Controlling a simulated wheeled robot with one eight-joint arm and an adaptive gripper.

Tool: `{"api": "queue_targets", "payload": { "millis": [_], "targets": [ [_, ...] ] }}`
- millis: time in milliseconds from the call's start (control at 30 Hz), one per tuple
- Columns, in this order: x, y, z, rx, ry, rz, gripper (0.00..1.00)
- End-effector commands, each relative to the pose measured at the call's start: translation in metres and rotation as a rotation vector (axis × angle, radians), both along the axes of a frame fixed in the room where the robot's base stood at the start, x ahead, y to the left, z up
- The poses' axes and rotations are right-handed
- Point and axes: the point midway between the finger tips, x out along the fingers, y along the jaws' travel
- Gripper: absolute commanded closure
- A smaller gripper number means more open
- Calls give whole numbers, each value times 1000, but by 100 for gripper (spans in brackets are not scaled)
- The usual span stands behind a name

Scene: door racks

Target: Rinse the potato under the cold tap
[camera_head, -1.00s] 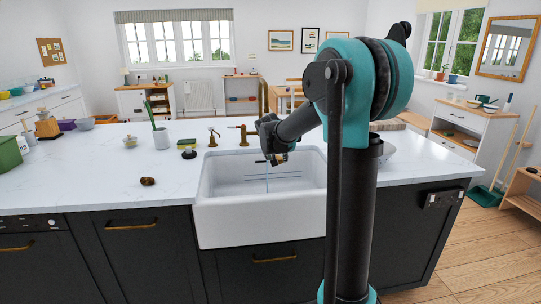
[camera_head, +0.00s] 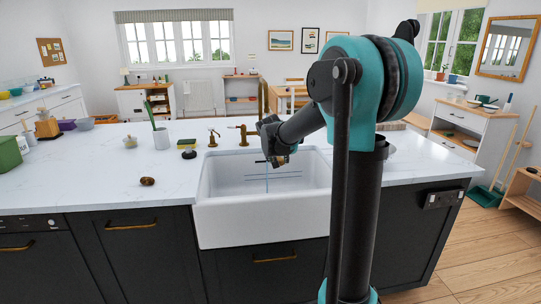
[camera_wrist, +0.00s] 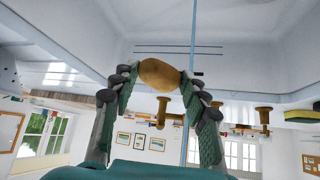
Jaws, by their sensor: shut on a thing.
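A tan, rounded potato (camera_wrist: 160,74) sits between the two fingertips of my gripper (camera_wrist: 158,80), which is shut on it. In the head view my gripper (camera_head: 279,159) is over the white sink (camera_head: 222,226), below the rim's back edge, and mostly hides the potato. A thin blue water stream (camera_head: 267,181) falls into the basin; in the wrist view the stream (camera_wrist: 193,35) passes just right of the potato. I cannot tell whether it touches it. Brass taps (camera_head: 243,134) (camera_head: 213,138) stand behind the sink; no hot or cold mark is legible.
A brown lump (camera_head: 147,181) lies on the counter left of the sink. A green-and-yellow sponge (camera_head: 187,142), a dark round item (camera_head: 189,153) and a white cup (camera_head: 161,138) stand farther back. The left front worktop (camera_head: 95,185) is mostly clear.

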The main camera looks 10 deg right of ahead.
Motion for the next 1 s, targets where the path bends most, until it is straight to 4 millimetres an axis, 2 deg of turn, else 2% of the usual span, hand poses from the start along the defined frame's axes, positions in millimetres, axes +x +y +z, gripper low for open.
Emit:
{"api": "queue_targets", "payload": {
  "millis": [567,1000],
  "targets": [
    [-1,0,1,0,0,0,82],
    [-30,-4,24,0,0,0,82]
  ]
}}
